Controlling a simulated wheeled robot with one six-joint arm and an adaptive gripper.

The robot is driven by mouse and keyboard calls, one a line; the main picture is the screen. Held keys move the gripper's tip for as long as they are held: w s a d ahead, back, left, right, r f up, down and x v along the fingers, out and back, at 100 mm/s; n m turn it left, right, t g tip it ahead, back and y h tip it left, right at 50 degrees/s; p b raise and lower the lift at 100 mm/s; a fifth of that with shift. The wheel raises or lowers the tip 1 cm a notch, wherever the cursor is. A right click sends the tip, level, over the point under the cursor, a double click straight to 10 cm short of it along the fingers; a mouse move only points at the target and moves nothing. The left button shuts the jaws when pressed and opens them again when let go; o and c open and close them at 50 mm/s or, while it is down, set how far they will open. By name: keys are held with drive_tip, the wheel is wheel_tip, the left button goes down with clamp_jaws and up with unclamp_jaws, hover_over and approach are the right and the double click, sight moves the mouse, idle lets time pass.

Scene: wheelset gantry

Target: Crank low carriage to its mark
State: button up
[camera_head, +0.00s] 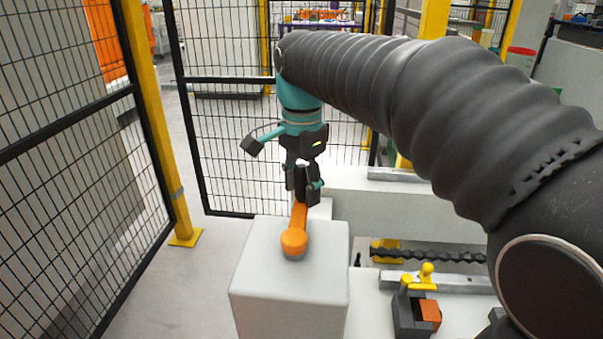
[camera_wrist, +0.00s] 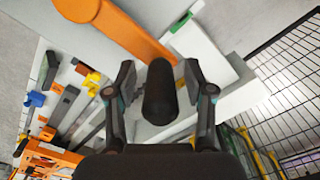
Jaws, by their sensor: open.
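An orange crank arm (camera_head: 297,228) lies on top of a pale grey block (camera_head: 290,300), with its round hub toward the front. The crank also shows in the wrist view (camera_wrist: 120,28), where a black cylindrical handle (camera_wrist: 160,92) stands at its far end. My gripper (camera_head: 303,184) is above that end, pointing down. In the wrist view my gripper (camera_wrist: 160,78) is open, with one finger on each side of the handle and visible gaps. A dark carriage-like block with an orange face (camera_head: 414,314) sits low at right; I cannot tell which mark belongs to it.
A yellow pointer-like piece (camera_head: 420,277) stands by a light metal rail (camera_head: 455,283) beside the dark block. A dark, screw-like bar (camera_head: 428,256) runs behind it. Black mesh fencing (camera_head: 70,130) with a yellow post (camera_head: 158,120) closes the left. Grey floor is free between fence and block.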

wheel_tip(320, 180, up, 12)
drive_tip(key=shift+f, duration=0.1)
idle(0.4)
drive_tip(key=s+d+f+n+t, duration=0.5)
drive_tip(key=s+d+f+n, duration=0.4)
drive_tip(key=s+d+f, duration=0.8)
drive_tip(key=d+f, duration=0.3)
drive_tip(key=f, duration=0.1)
drive_tip(key=shift+s+d+f+t, duration=0.15)
drive_tip(key=shift+d+t, duration=0.15)
